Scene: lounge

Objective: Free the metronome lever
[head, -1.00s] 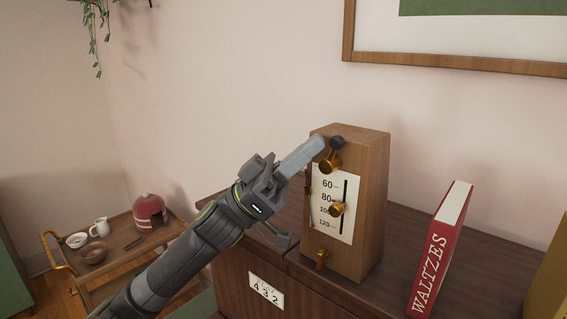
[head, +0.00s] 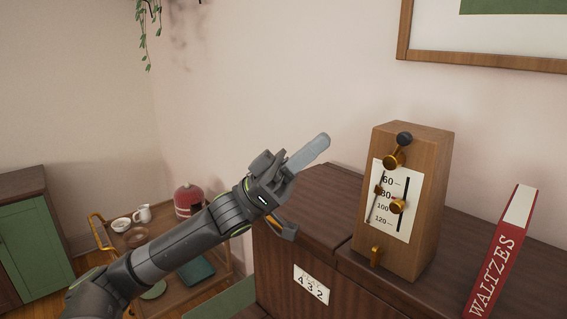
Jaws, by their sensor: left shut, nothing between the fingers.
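The metronome (head: 430,205) is an upright wooden box on the dark wooden cabinet. Its white scale plate (head: 386,222) has a dark slot with a brass knob (head: 397,206) near the 100 mark. A black ball (head: 404,139) and a brass piece (head: 394,159) sit above the plate, and a brass catch (head: 376,256) sits below it. A thin rod with a small brass weight (head: 379,190) slants along the plate's left side. My left gripper (head: 318,144) is shut and empty, left of the metronome and apart from it. My right gripper is not in view.
A red book marked WALTZES (head: 503,256) stands to the right on the cabinet top (head: 325,205). A card reading 432 (head: 311,284) is on the cabinet front. A trolley (head: 128,240) with a red pot and dishes stands at the lower left. The wall behind is bare below the picture frame.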

